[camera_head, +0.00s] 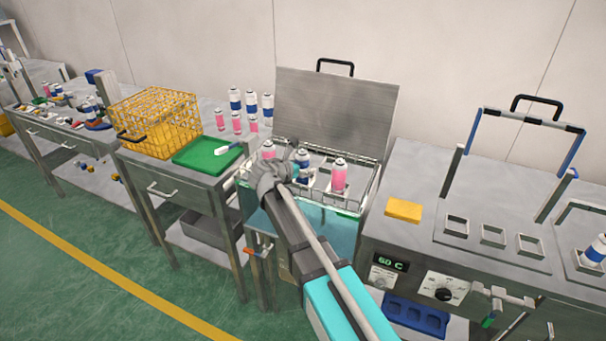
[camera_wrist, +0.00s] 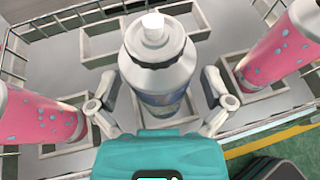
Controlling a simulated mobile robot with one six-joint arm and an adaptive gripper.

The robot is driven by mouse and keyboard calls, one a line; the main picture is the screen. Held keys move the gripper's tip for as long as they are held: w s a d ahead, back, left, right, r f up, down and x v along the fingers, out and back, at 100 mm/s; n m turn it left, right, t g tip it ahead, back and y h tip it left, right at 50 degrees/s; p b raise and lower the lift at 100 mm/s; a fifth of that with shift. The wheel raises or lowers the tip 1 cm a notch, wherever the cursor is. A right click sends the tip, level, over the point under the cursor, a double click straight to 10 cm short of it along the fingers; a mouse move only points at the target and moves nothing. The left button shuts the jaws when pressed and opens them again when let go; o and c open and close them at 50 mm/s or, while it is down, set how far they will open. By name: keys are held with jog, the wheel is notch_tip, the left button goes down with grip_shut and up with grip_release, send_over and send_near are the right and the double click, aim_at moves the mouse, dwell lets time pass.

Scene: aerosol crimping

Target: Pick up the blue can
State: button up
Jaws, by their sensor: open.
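The blue can (camera_head: 302,167) stands in the open wire-edged bath, between two pink cans. In the wrist view the blue can (camera_wrist: 158,62) is upright, with a white nozzle, a silver shoulder and a blue body. My gripper (camera_wrist: 160,90) is open, with one finger on each side of the can. Small gaps seem to show between the fingers and the can, but contact low down is hidden by my gripper's body. In the head view my gripper (camera_head: 275,180) is at the front of the bath and its fingers are not clear.
Pink cans stand close at the left (camera_wrist: 38,115) and right (camera_wrist: 280,48) in the wrist view, in square holders. The bath's raised lid (camera_head: 335,115) is behind. A yellow basket (camera_head: 155,120) and green tray (camera_head: 207,152) lie left; a heater panel (camera_head: 390,264) stands right.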

dwell(0.3)
jog(key=c, duration=1.3)
jog(key=shift+r, duration=0.25)
notch_tip(320, 180, up, 2)
jog(key=p, duration=0.2)
jog(key=shift+r+p, duration=0.1)
jog(key=shift+p, duration=0.25)
jog(key=s+a+r+p, duration=0.5)
jog(key=s+r+p, duration=0.5)
jog(key=s, duration=0.3)
jog(key=shift+r, duration=0.2)
jog(key=shift+a, duration=0.1)
